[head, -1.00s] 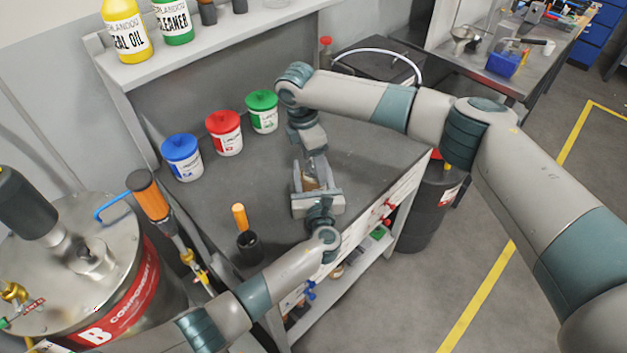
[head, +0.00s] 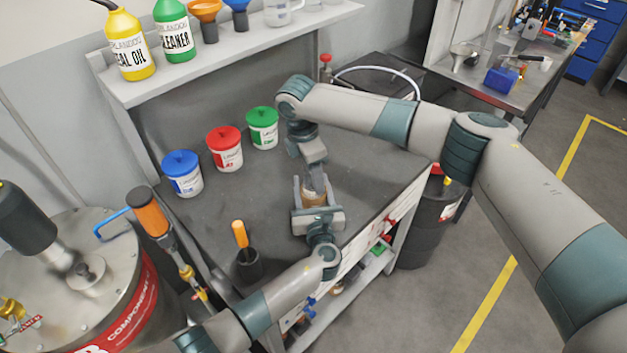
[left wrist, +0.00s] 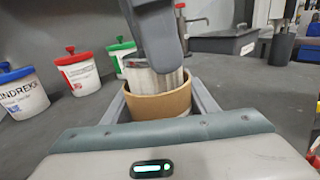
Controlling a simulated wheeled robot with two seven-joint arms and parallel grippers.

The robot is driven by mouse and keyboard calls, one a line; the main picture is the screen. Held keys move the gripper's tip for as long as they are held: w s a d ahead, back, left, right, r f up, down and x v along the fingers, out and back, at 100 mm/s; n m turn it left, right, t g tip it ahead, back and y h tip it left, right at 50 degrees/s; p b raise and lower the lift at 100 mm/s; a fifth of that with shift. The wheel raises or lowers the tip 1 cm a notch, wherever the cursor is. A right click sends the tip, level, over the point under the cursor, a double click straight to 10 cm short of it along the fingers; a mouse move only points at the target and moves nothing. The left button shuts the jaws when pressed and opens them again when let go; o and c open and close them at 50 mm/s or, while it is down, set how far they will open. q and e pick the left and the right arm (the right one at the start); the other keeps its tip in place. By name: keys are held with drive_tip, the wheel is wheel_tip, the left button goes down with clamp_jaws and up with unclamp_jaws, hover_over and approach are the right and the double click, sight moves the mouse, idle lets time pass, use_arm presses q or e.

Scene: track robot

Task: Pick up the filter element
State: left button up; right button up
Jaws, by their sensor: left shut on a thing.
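The filter element (left wrist: 150,80) is white and pleated. In the left wrist view it stands upright, partly inside a tan round cup (left wrist: 160,103). The cup also shows small in the head view (head: 314,199). My left gripper (head: 314,197) is shut on the tan cup, with one finger on each side of it, above the bench. My right gripper (head: 317,184) comes down from above, right over the filter element. It hides the element's top, and I cannot tell whether its fingers are open or shut.
Tubs with blue (head: 182,173), red (head: 225,149) and green (head: 263,128) lids stand along the back of the dark bench (head: 215,215). An orange-handled tool stands in a black holder (head: 249,264) at the front left. A metal drum (head: 75,270) stands at the left.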

wheel_tip(320, 180, up, 17)
idle(0.4)
idle(0.4)
use_arm(q)
drive_tip(key=o, duration=1.3)
drive_tip(key=shift+c, duration=0.2)
drive_tip(key=shift+s, duration=0.1)
drive_tip(key=s, duration=0.4)
drive_tip(key=s+d, duration=0.1)
drive_tip(key=s, duration=0.6)
drive_tip(key=shift+s+d, duration=0.25)
drive_tip(key=shift+s, duration=0.1)
